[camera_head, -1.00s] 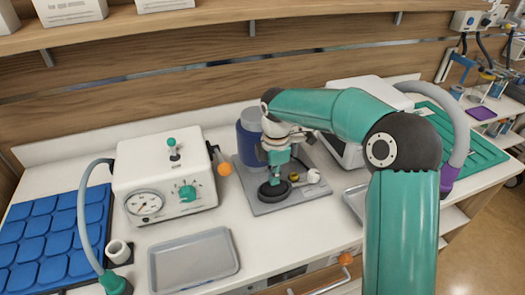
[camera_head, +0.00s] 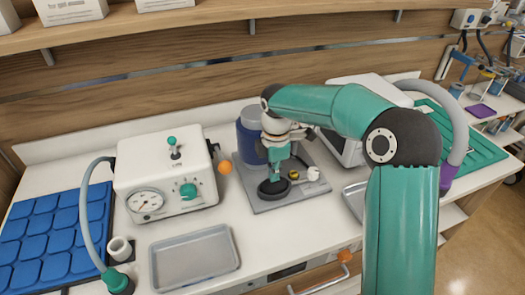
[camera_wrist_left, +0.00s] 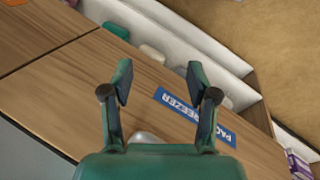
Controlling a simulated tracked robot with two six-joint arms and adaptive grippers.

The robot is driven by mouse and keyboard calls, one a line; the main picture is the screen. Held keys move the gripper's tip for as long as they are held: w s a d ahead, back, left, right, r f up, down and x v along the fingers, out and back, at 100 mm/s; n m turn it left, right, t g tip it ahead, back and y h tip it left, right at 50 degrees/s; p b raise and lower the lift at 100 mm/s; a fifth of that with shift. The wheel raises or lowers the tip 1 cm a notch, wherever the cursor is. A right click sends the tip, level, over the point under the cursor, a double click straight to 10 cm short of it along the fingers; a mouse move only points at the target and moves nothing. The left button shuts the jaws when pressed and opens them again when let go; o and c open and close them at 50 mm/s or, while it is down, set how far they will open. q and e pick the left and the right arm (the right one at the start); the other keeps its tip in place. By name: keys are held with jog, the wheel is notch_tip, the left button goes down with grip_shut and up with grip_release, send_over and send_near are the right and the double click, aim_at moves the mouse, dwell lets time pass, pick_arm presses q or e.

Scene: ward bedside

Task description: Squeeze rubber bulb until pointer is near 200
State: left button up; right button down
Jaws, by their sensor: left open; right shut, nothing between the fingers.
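A round dial (camera_head: 145,201) with a pointer is on the front of a white box at the left; its numbers are too small to read. I cannot tell for certain which thing is the rubber bulb. A black rounded piece (camera_head: 271,191) sits low on a grey plate, directly under my right gripper (camera_head: 276,174). That gripper points down, shut, with nothing seen between its fingers; I cannot tell whether it touches the black piece. My left gripper (camera_wrist_left: 160,80) is open and empty in the left wrist view, over a wooden surface.
The grey plate (camera_head: 310,190) also carries a blue cylinder (camera_head: 250,140) and small fittings. A grey hose (camera_head: 82,215) runs from the white box (camera_head: 170,165) to a teal end piece (camera_head: 116,281). A grey tray (camera_head: 194,258) and blue pad (camera_head: 40,245) lie nearby.

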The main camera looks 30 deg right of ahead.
jog(key=shift+f+b, duration=0.35)
jog(key=shift+f, duration=0.4)
jog(key=shift+r+p, duration=1.05)
jog(key=shift+r, duration=0.1)
jog(key=shift+f, duration=0.15)
jog(key=shift+f+b, duration=0.8)
jog(key=shift+f, duration=0.25)
jog(key=shift+r+p, duration=1.1)
jog(key=shift+r, duration=0.1)
jog(key=shift+f, duration=0.1)
